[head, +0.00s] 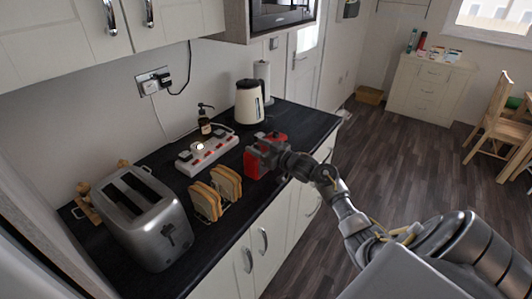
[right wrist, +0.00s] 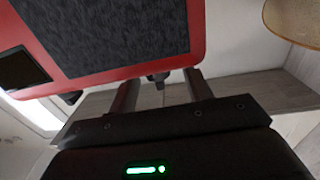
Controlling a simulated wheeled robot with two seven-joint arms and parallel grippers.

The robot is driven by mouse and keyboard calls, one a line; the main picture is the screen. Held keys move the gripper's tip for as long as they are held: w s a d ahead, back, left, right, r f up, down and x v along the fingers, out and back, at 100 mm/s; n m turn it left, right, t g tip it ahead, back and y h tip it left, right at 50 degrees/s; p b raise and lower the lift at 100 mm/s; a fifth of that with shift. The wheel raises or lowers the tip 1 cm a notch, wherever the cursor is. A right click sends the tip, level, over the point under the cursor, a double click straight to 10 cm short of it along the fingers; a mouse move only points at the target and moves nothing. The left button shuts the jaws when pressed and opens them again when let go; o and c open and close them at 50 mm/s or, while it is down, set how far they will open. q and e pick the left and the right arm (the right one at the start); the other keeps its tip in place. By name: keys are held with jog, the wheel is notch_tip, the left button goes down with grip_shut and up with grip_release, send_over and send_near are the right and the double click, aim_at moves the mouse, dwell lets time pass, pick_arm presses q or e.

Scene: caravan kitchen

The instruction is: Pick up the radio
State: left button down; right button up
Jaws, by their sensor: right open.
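The red radio (head: 253,165) stands on the dark counter in the head view, partly hidden behind my right gripper. In the right wrist view, the radio (right wrist: 197,35) fills the upper left, with its red casing and dark speaker panel. My right gripper (head: 268,147) is at the radio, on its side toward the room. In the right wrist view, the right gripper (right wrist: 160,82) has its two fingers apart, with the radio just beyond the tips. I cannot tell whether they touch it. My left gripper is not in view.
A toaster (head: 147,220), bread slices in a rack (head: 207,201), a white power strip (head: 207,155), a dark pump bottle (head: 205,125) and a cream kettle (head: 248,103) stand on the counter (head: 180,189). The floor (head: 410,160) to the right is open.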

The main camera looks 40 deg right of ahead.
grip_shut()
dwell(0.4)
dwell(1.0)
jog(key=shift+r, duration=0.1)
